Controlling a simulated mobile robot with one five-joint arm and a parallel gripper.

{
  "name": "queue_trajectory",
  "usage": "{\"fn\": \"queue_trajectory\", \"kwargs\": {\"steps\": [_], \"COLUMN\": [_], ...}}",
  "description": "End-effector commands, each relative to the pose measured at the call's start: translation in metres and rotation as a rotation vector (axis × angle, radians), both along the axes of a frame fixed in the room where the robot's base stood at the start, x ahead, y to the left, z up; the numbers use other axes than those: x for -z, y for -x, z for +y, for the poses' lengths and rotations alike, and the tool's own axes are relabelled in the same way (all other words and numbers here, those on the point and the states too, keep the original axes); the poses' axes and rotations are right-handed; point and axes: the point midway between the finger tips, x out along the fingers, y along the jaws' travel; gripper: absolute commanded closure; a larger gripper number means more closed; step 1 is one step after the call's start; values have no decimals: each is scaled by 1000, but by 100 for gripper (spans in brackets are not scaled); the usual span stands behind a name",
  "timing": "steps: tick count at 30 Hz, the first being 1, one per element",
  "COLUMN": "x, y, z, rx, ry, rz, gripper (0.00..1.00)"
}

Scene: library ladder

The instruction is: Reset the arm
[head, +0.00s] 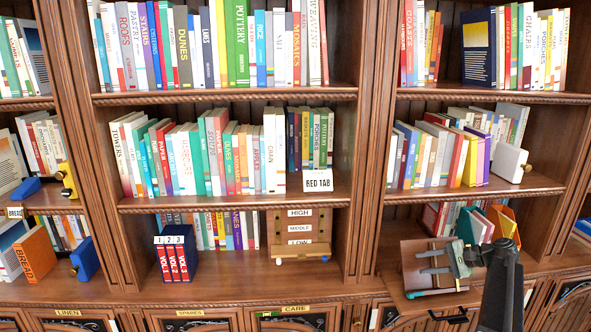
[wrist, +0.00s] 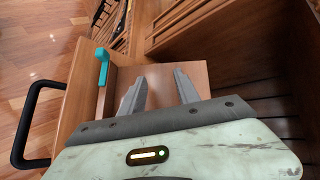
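My gripper (head: 424,262) is at the right in the head view, over a tilted wooden stand or box (head: 411,284) on the lower ledge. In the wrist view my gripper (wrist: 160,76) has its two fingers apart, with nothing between them. A flat wooden panel (wrist: 196,76) lies beyond the fingertips. I cannot tell whether the fingers touch it. A teal handle-like piece (wrist: 102,66) stands left of the fingers in the wrist view.
Book-filled shelves rise behind. A RED TAB sign (head: 318,181) hangs on the middle shelf. Three red volumes (head: 172,262) in a blue holder and a HIGH/MIDDLE/LOW rack (head: 300,236) stand on the lower ledge. A dark curved handle (wrist: 24,125) is at the left in the wrist view.

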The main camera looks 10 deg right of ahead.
Motion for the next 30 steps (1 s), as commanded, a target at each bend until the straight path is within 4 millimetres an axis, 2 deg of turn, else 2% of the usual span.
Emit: {"fn": "queue_trajectory", "kwargs": {"steps": [1,4,5,6,8,9,12,14,16,18,19,20,22,24,27,30], "x": [3,14,18,24,35,42,62,75,89,103,108,112,118,121,123,123], "y": [-12,-27,-28,-28,-22,-15,12,34,65,100,113,124,143,156,161,156], "z": [47,135,162,197,249,283,358,396,432,454,456,456,441,417,394,389], "rx": [-60,-174,-208,-256,-331,-383,-514,-593,-686,-779,-811,-837,-875,-894,-925,-954], "ry": [10,52,71,99,153,193,316,402,519,656,713,768,883,979,1077,1105], "rz": [9,42,53,67,88,101,129,140,147,151,152,154,163,177,189,173], "gripper": [62,62,62,62,62,62,62,62,62,62,62,62,62,62,62,62]}}
